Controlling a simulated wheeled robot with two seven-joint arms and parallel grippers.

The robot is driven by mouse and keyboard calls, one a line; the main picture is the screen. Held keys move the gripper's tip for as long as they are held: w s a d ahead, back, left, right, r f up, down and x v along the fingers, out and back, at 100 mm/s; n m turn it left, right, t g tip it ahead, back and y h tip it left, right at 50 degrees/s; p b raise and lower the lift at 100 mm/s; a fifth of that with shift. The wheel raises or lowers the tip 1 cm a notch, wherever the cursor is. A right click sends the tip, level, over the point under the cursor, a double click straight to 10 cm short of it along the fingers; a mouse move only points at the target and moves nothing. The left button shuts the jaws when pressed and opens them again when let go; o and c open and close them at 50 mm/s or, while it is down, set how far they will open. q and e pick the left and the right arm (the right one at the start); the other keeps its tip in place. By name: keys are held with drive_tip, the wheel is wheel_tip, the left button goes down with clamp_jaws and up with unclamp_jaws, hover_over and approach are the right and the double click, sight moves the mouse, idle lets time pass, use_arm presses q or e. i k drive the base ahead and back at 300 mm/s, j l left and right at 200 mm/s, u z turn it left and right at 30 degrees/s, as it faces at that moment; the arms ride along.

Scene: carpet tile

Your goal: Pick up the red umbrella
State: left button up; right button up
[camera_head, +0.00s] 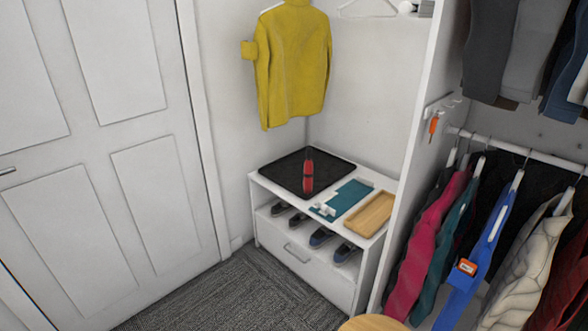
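The red umbrella (308,176) is a short, folded, dark-red shape with a black upper end. It appears to stand upright on a black tray (337,172), which lies on top of a low white shoe cabinet (348,238) in the corner. Nothing touches the umbrella in this view. Neither of my grippers shows in the head view.
A teal item (343,199) and a wooden tray (370,214) lie right of the black tray. A yellow jacket (291,62) hangs above. Clothes (430,245) hang at right beyond a white partition (412,130). A round wooden top (373,324) shows at bottom. Carpet before the cabinet is clear.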

sight(307, 172)
drive_tip(key=i+j, duration=0.25)
drive_tip(key=i+j+z, duration=0.1)
drive_tip(key=i+j, duration=0.2)
drive_tip(key=j, duration=0.15)
drive_tip(key=i+j, duration=0.25)
drive_tip(key=i+j+z, duration=0.1)
drive_tip(key=i+j, duration=0.15)
drive_tip(key=j, duration=0.25)
drive_tip(key=i+j, duration=0.2)
drive_tip(key=j, duration=0.15)
drive_tip(key=i+z, duration=0.05)
